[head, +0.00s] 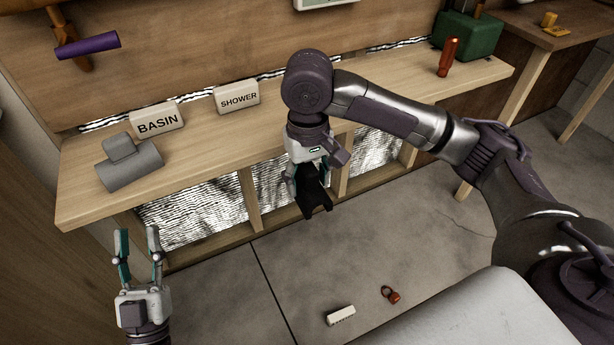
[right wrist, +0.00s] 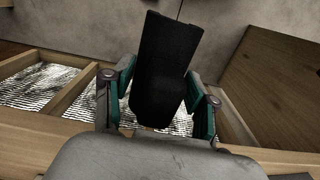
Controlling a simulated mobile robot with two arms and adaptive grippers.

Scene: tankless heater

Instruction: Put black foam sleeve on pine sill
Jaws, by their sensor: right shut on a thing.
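The black foam sleeve (head: 315,192) is held in my right gripper (head: 308,178), which is shut on it, in front of the pine sill's front edge in the head view. In the right wrist view the sleeve (right wrist: 163,65) stands between the teal-lined fingers of my right gripper (right wrist: 162,95). The pine sill (head: 210,127) is a long pale wooden shelf along the wall. My left gripper (head: 138,250) is open and empty at the lower left, in front of the sill and apart from it.
On the sill stand a grey pipe-like piece (head: 130,166), a BASIN block (head: 158,121), a SHOWER block (head: 237,97), an orange-handled tool (head: 448,57) and a green box (head: 467,35). A white block (head: 341,316) and red padlock (head: 390,295) lie on the floor.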

